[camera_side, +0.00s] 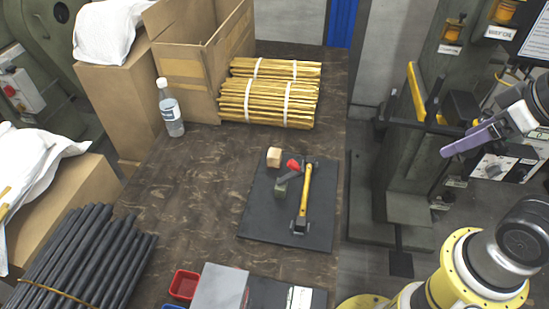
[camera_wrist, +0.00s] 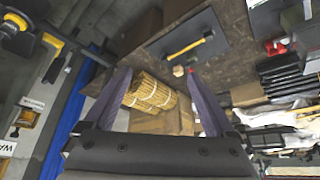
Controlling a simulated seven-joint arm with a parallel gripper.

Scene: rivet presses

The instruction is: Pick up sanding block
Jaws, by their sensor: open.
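A small tan wooden block (camera_side: 274,157) sits at the back left of a dark mat (camera_side: 262,218) on the table. A grey-green block (camera_side: 281,192) stands near the mat's middle, beside a red-tipped dark tool (camera_side: 290,179). I cannot tell for sure which of these is the sanding block. The tan block also shows in the wrist view (camera_wrist: 178,71). My gripper (camera_side: 452,150) is at the right, in front of the press, well away from the mat. In the wrist view, its two purple fingers (camera_wrist: 156,73) are spread apart with nothing held between them.
A yellow-handled hammer (camera_side: 305,190) lies on the mat, right of the blocks. Tied wooden sticks (camera_side: 268,100), a cardboard box (camera_side: 190,65) and a bottle (camera_side: 171,110) stand behind. Dark rods (camera_side: 85,255) and a red bin (camera_side: 184,284) are in front. The green press (camera_side: 405,160) stands right of the table.

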